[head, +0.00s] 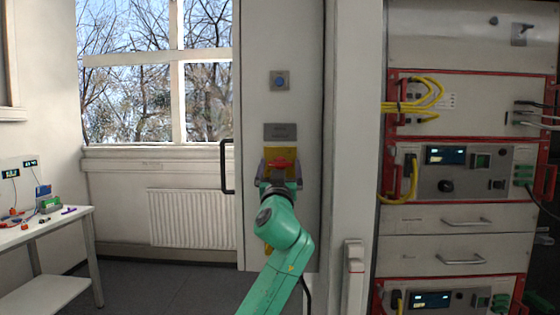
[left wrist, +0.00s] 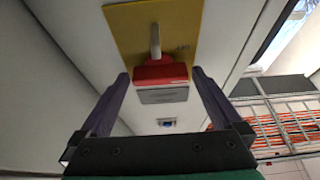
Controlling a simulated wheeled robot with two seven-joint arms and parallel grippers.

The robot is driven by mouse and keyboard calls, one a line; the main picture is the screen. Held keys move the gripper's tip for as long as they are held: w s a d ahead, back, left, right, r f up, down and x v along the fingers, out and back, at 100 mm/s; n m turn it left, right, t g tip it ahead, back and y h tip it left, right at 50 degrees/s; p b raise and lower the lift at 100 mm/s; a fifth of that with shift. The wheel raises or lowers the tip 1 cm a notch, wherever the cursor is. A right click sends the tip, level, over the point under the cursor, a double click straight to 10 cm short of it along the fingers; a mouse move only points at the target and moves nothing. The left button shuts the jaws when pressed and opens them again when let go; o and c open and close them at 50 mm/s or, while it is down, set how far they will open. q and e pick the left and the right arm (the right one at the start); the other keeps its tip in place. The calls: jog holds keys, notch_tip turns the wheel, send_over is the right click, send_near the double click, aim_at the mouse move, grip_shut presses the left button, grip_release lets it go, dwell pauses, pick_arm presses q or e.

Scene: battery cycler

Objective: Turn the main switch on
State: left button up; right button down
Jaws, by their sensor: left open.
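The main switch is a red handle (head: 283,163) on a yellow plate (head: 272,152), mounted on the tall light-grey panel. In the left wrist view the red handle (left wrist: 160,75) shows between the fingers, with the yellow plate (left wrist: 130,28) behind it. My left gripper (head: 280,171) is in front of the switch with its dark fingers apart, one on each side of the handle. In the left wrist view the left gripper (left wrist: 161,76) shows gaps between both fingers and the handle. The lower part of the plate is hidden by my arm. My right gripper is not in view.
Above the switch are a grey label (head: 280,132) and a blue button (head: 280,81). A black door handle (head: 226,166) stands left of them. A rack (head: 455,219) with yellow cables is on the right. A white table (head: 40,232) with small items is at far left.

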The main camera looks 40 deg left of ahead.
pick_arm(q)
jog(key=c, duration=1.2)
jog(key=shift+o, duration=0.2)
